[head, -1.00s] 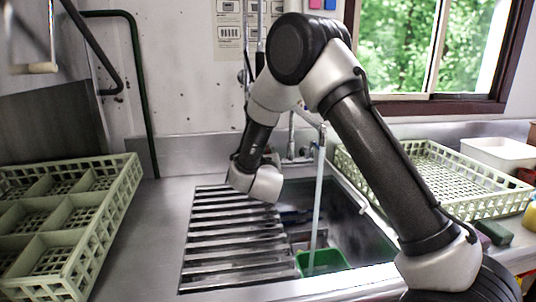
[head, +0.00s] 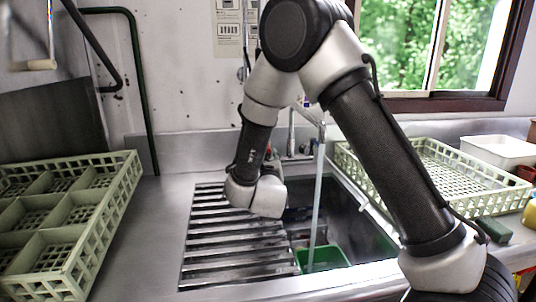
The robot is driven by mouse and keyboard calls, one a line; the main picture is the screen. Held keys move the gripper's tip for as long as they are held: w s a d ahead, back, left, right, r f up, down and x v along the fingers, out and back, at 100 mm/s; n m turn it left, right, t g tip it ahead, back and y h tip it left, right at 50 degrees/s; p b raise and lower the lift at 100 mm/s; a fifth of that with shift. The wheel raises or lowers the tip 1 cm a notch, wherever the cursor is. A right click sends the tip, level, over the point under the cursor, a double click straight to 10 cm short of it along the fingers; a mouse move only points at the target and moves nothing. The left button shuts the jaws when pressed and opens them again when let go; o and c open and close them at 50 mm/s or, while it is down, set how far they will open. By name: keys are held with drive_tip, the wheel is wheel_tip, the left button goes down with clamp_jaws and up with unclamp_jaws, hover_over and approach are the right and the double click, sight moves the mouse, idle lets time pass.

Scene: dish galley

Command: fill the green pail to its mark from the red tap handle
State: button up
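The green pail (head: 325,259) stands in the sink at the front, partly cut off by the sink's front edge. A pale stream of water (head: 317,200) runs from the tap spout (head: 311,115) down into it. The water level and the mark inside cannot be made out. The tap (head: 291,135) stands at the back wall. I cannot clearly pick out its red handle, as my arm is close in front of that area. My wrist hangs over the slatted drainer, left of the stream. My gripper's fingers are hidden behind the wrist and forearm, so their opening does not show.
A slatted metal drainer (head: 215,240) covers the sink's left part. Pale green racks stand at left (head: 75,262) and right (head: 440,178). A white tub (head: 497,152) and a dark green block (head: 493,230) are at right. The steel counter beside the left rack is bare.

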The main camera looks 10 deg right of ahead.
drive_tip(key=s, duration=0.4)
drive_tip(key=shift+a, duration=0.3)
idle(0.7)
